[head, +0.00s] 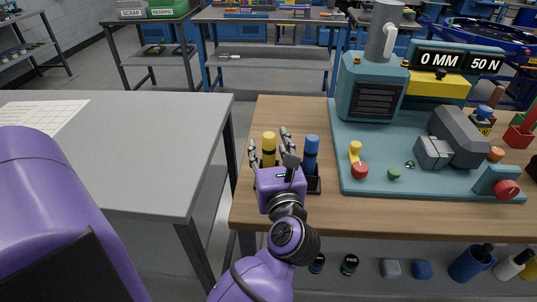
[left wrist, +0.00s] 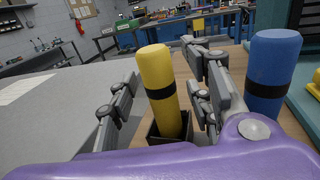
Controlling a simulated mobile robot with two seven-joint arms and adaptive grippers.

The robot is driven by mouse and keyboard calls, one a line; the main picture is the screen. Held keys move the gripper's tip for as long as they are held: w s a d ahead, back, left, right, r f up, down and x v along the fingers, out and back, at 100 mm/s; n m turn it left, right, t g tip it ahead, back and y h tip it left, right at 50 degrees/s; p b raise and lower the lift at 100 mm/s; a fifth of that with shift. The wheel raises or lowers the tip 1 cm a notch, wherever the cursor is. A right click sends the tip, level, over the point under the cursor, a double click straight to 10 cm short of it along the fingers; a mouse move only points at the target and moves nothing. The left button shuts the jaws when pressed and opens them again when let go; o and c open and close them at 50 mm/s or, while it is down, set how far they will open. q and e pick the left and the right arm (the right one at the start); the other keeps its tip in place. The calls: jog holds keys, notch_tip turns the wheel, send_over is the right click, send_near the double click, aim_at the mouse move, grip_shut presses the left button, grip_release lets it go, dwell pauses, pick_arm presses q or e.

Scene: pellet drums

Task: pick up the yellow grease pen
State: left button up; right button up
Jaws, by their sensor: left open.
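The yellow grease pen (head: 268,147) stands in a dark holder (head: 313,184) near the left edge of the wooden table. In the left wrist view the yellow pen (left wrist: 160,85) is thick, with a black band, and leans slightly in its dark socket (left wrist: 168,136). My left gripper (head: 268,150) is open, with one finger on each side of the yellow pen. My right gripper is not in view.
A blue pen (head: 311,151) stands in the holder just right of my gripper; it also shows in the left wrist view (left wrist: 270,75). A teal machine base (head: 365,140) with knobs lies to the right. A grey table (head: 150,145) is at left, across a gap.

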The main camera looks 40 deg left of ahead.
pick_arm(q)
grip_shut()
notch_tip(320, 180, up, 9)
jog(key=shift+p, duration=0.65)
jog(key=shift+r, duration=0.55)
